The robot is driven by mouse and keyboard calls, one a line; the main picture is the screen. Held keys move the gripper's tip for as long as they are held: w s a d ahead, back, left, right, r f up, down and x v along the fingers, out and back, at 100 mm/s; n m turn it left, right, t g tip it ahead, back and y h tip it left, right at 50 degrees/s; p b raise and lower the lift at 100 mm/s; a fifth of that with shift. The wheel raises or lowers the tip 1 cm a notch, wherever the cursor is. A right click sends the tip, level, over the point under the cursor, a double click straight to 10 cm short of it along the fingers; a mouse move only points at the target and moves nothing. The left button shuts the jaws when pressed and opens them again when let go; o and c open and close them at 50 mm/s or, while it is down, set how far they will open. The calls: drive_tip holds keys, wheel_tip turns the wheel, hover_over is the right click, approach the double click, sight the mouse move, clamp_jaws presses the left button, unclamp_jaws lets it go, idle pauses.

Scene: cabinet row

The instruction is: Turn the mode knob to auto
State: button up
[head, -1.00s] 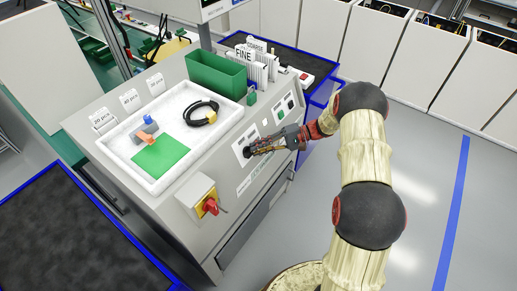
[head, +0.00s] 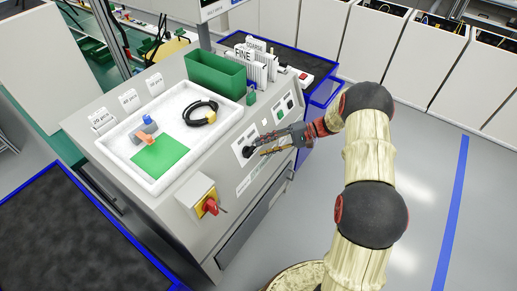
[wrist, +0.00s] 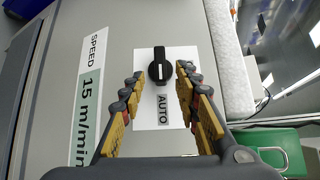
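The mode knob (wrist: 159,70) is a black rotary knob on a white plate on the machine's sloping front panel. Its white mark runs roughly up and down in the wrist view, and an AUTO label (wrist: 164,109) is below it in that picture. Any other position labels are hidden or unreadable. My gripper (wrist: 160,75) is open, with a yellow-padded finger on each side of the knob and visible gaps between. In the head view the knob (head: 248,151) shows just left of my gripper's fingertips (head: 257,150).
A SPEED label reading 15 m/min (wrist: 89,100) is beside the knob plate. In the head view, a red switch on a yellow plate (head: 209,206) projects from the panel. A white tray (head: 112,155) and a green bin (head: 215,76) stand on top. Floor at right is clear.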

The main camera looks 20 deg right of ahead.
drive_tip(key=v, duration=0.9)
drive_tip(key=shift+d, duration=0.1)
drive_tip(key=s+f+m+g+h, duration=0.1)
drive_tip(key=s+f+m+h, duration=0.15)
drive_tip(key=s+f, duration=0.35)
drive_tip(key=s+a+r+g+h, duration=0.1)
drive_tip(key=s+r+g+h, duration=0.15)
drive_tip(key=s, duration=0.25)
drive_tip(key=s+a+r+n+t+h, duration=0.3)
drive_tip(key=s+a+r+h, duration=0.2)
drive_tip(key=s+r, duration=0.4)
drive_tip(key=s+a+r+n+t+h, duration=0.4)
drive_tip(key=s+a+r, duration=0.3)
drive_tip(key=r, duration=1)
drive_tip(key=s, duration=0.3)
drive_tip(key=shift+a+h, duration=0.4)
